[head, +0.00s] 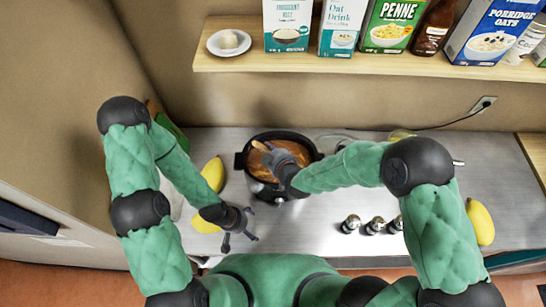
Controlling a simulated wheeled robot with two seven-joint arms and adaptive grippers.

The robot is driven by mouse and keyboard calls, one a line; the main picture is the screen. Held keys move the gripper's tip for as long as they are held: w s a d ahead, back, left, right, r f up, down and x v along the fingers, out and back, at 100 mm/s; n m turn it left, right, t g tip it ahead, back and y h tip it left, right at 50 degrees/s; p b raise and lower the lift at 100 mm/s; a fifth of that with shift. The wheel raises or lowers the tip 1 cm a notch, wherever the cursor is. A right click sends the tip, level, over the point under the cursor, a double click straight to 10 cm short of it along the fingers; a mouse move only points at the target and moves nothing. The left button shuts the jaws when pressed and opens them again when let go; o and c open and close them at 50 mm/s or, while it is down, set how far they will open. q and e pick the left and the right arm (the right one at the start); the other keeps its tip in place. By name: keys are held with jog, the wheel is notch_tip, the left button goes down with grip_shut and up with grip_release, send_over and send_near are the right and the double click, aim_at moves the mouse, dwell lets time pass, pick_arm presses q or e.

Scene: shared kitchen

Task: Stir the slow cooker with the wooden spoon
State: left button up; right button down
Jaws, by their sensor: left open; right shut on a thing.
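The slow cooker (262,189) stands on the metal counter against the back wall. It is dark, open at the top, and holds an orange-brown stew. My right gripper (270,153) is over the cooker's opening, shut on the wooden spoon (261,146). Only a short light-brown piece of the spoon shows beside the gripper; the rest is hidden, and I cannot tell how deep it sits in the stew. My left gripper (243,232) is open and empty, in front of the cooker to its lower left, apart from it.
Yellow fruit (213,172) lies left of the cooker, and another (480,221) at the right. Several small metal-topped jars (375,225) stand front right. A shelf (290,63) with food packages overhangs the back. A cord runs to a wall socket (484,104).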

pick_arm(q)
jog(key=shift+f+b, duration=0.3)
jog(key=shift+f, duration=0.05)
jog(key=shift+r, duration=0.15)
jog(key=shift+r+p, duration=0.3)
jog(key=shift+p, duration=0.15)
jog(key=shift+r, duration=0.15)
pick_arm(e)
jog(key=s+a, duration=0.5)
jog(key=shift+s+a, duration=0.2)
jog(key=shift+s+d, duration=0.45)
jog(key=shift+d, duration=0.15)
pick_arm(q)
jog(key=shift+f, duration=0.2)
pick_arm(e)
jog(key=shift+s+d, duration=0.2)
jog(key=shift+d, duration=0.35)
jog(key=shift+s+d, duration=0.2)
jog(key=shift+d, duration=0.35)
pick_arm(q)
jog(key=shift+f+b, duration=0.7)
jog(key=shift+b, duration=0.05)
jog(key=shift+f+b, duration=0.6)
jog(key=shift+f, duration=0.05)
pick_arm(e)
jog(key=w+d, duration=0.3)
jog(key=w, duration=0.1)
jog(key=shift+d, duration=0.35)
